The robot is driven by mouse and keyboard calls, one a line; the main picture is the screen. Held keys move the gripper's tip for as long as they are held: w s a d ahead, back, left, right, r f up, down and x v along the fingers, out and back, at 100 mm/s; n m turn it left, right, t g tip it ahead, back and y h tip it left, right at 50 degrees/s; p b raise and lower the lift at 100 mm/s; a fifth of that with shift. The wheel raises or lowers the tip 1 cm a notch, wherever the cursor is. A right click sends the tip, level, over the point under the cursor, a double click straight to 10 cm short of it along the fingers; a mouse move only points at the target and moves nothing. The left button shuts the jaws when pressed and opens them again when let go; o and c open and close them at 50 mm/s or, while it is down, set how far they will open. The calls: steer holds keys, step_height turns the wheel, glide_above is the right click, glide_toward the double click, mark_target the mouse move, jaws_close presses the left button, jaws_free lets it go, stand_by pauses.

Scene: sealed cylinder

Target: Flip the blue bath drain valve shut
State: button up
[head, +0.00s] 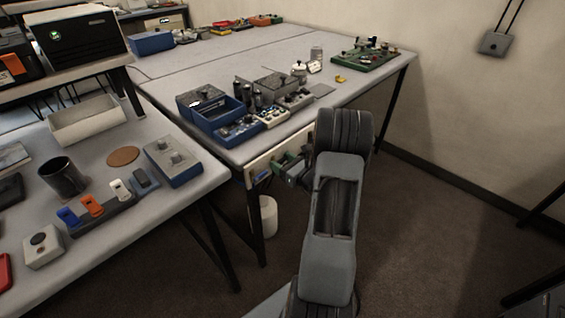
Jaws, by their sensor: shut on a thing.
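A pale panel (256,162) is fixed along the near edge of the far table. A small blue part (262,175), possibly the blue bath drain valve, is at its left end. A green part (281,162) is to the right of it. My gripper (287,172) is at the panel, right by the green part. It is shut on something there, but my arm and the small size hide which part. The angle of the valve cannot be made out.
The near bench at left holds a strip (106,214) with blue, orange and white levers, a dark cup (63,177) and a grey box (172,160). A blue open bin (222,117) stands on the far table. A white bucket (267,216) is below.

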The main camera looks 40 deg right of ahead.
steer(key=o, duration=0.9)
steer(key=shift+s, duration=0.15)
steer(key=s, duration=0.4)
steer(key=s+d, duration=0.1)
steer(key=s, duration=0.4)
steer(key=s+d, duration=0.1)
steer(key=s, duration=0.3)
steer(key=shift+s+d+b, duration=0.2)
steer(key=shift+b, duration=0.15)
